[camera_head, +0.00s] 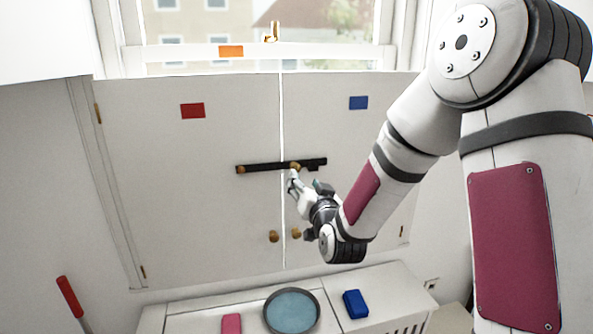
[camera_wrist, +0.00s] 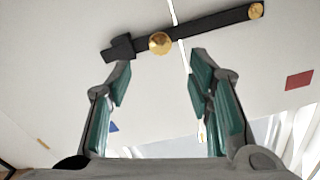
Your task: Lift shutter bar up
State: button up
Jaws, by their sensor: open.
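The black shutter bar (camera_head: 262,167) lies nearly level across the seam of two closed white shutters (camera_head: 180,180). A brass knob stands near its middle and another brass piece at its left end. In the wrist view the bar (camera_wrist: 210,27) runs across the top, with its round brass knob (camera_wrist: 160,43) centred. A dark bracket (camera_wrist: 119,47) surrounds the bar near its other end. My gripper (camera_head: 292,177) is just below the bar's knob in the head view. In the wrist view its green-padded fingers (camera_wrist: 161,62) are spread and empty, pointing towards the knob; contact cannot be told.
Two wooden knobs (camera_head: 273,236) sit lower on the shutters. A window with a brass latch (camera_head: 273,31) is above. Below, a white cabinet top (camera_head: 240,306) holds a round blue-topped pan (camera_head: 291,311), a blue block (camera_head: 355,304) and a pink block (camera_head: 231,324).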

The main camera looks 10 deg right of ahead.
aim_at(296, 169)
jog(key=w, duration=0.9)
jog(key=shift+s, duration=0.1)
jog(key=shift+c, duration=0.2)
grip_shut()
